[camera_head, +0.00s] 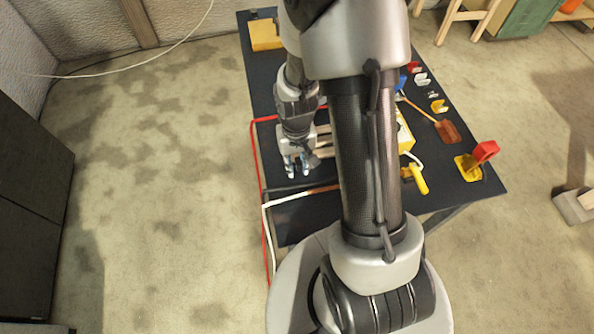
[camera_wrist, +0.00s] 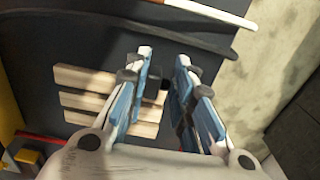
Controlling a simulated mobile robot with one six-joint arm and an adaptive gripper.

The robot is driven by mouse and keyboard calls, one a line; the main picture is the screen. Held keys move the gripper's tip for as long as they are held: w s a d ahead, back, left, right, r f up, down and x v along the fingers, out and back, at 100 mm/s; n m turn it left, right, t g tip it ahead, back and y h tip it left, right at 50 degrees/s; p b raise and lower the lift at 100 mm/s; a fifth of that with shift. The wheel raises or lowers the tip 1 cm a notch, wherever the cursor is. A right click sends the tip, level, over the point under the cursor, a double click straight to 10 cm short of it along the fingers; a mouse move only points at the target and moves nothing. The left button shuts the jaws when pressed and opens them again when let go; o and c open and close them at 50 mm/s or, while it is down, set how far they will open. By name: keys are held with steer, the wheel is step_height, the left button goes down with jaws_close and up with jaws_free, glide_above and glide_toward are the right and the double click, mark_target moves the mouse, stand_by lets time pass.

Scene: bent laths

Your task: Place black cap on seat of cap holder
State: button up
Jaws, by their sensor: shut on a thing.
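My gripper (camera_head: 297,170) is low over the dark table, to the left of my arm column in the head view. In the wrist view its two blue-padded fingers (camera_wrist: 164,68) stand a small gap apart, shut on a small black piece (camera_wrist: 165,84) that looks like the black cap. The fingers and the dark table behind hide most of its shape. Pale wooden slats (camera_wrist: 85,100) lie just left of the fingers, and they also show beside my gripper in the head view (camera_head: 322,141). I cannot tell which thing is the cap holder.
A black bent lath (camera_wrist: 160,35) and a white-and-brown lath (camera_wrist: 210,12) cross beyond the fingers. A red lath (camera_head: 256,160) runs along the table's left edge. Yellow and red pieces (camera_head: 468,168) stand at the right. A yellow block (camera_head: 265,35) sits far left.

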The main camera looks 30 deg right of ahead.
steer(key=shift+f+b, duration=0.5)
steer(key=shift+f, duration=1.4)
steer(key=shift+f, duration=0.1)
steer(key=o, duration=0.8)
